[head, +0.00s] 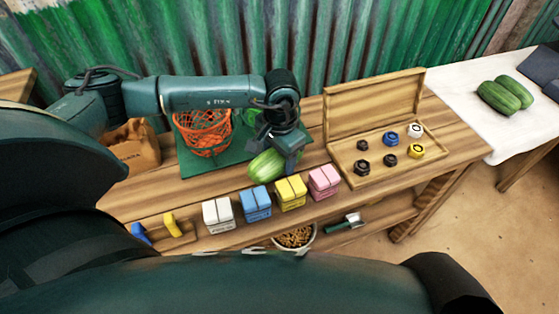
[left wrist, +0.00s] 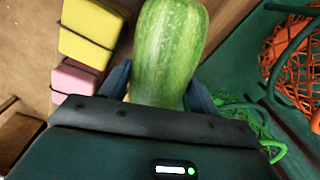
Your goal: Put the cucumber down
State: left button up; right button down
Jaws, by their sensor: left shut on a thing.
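A light green striped cucumber (head: 267,165) is in my left gripper (head: 287,158), at the right front edge of a green board. In the left wrist view the cucumber (left wrist: 168,50) stands out from between the two fingers (left wrist: 157,88), which are shut on it. I cannot tell whether its underside touches the board or the table. Two more cucumbers (head: 504,95) lie on a white cloth at the far right. My right gripper is not in view.
An orange net basket (head: 204,132) stands on the green board (head: 192,166). White (head: 218,215), blue (head: 256,203), yellow (head: 291,192) and pink (head: 324,181) blocks line the table's front. An open wooden box (head: 352,177) with several weights stands to the right. A bowl (head: 294,238) and a trowel (head: 343,223) are on a lower shelf.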

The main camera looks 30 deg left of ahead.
aim_at(278, 164)
pick_arm(q)
jog(key=shift+f, duration=1.5)
jog(key=shift+f, duration=0.1)
jog(key=shift+f+b, duration=0.2)
jog(key=shift+b, duration=0.1)
jog(key=o, duration=0.9)
jog(key=shift+r, duration=0.15)
jog(key=shift+o, duration=0.2)
